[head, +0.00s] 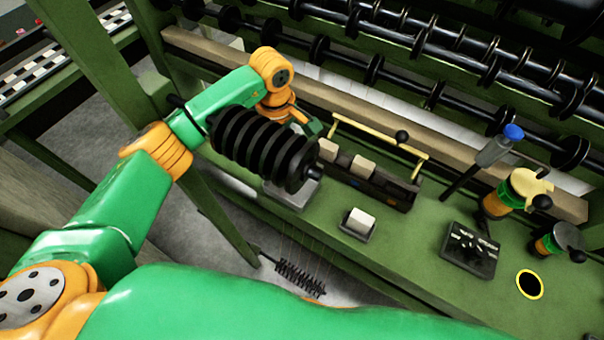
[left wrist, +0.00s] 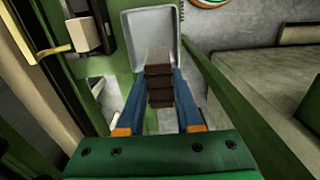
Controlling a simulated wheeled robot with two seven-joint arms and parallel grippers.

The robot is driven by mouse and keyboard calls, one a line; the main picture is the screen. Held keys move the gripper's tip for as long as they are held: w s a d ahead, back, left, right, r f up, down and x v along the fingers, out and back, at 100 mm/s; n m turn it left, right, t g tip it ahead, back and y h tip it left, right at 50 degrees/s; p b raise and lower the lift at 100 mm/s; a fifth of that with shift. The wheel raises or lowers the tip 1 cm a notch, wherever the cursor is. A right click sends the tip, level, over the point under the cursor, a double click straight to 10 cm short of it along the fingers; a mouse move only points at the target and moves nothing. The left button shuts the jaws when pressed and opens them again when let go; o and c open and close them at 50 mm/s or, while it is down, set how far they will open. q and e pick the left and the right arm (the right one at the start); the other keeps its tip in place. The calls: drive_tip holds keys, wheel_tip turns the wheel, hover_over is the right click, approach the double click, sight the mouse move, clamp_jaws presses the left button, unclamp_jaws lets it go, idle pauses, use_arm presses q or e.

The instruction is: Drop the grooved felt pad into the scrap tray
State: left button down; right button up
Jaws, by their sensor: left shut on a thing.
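The grooved felt pad (left wrist: 159,88) is a dark brown block with cross grooves. My left gripper (left wrist: 162,78) has its blue fingers shut on the pad's sides in the left wrist view. The grey scrap tray (left wrist: 150,20) shows behind and beyond the pad; the pad overlaps it in the picture, and I cannot tell the height between them. In the head view the tray (head: 292,195) sits at the left end of the green bench, partly hidden by a black ribbed roller. That roller also hides the left fingers and the pad there. My right gripper is not in view.
The black ribbed roller (head: 258,142) stands in front of my left wrist. Right of the tray are a dark rack (head: 385,188) with pale blocks, a yellow rail (head: 385,140), a small holder with a white block (head: 360,220) and a knobbed control box (head: 469,250).

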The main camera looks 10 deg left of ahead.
use_arm(q)
drive_tip(key=shift+d+f+b, duration=0.15)
drive_tip(key=shift+f+b, duration=0.2)
drive_tip(key=shift+f, duration=0.1)
wheel_tip(320, 180, down, 5)
drive_tip(key=b, duration=0.3)
drive_tip(key=shift+f, duration=0.2)
drive_tip(key=shift+r, duration=0.1)
drive_tip(key=c, duration=0.5)
unclamp_jaws()
wheel_tip(320, 180, up, 6)
drive_tip(key=shift+r+b, duration=0.2)
drive_tip(key=shift+b, duration=0.9)
drive_tip(key=shift+r, duration=0.35)
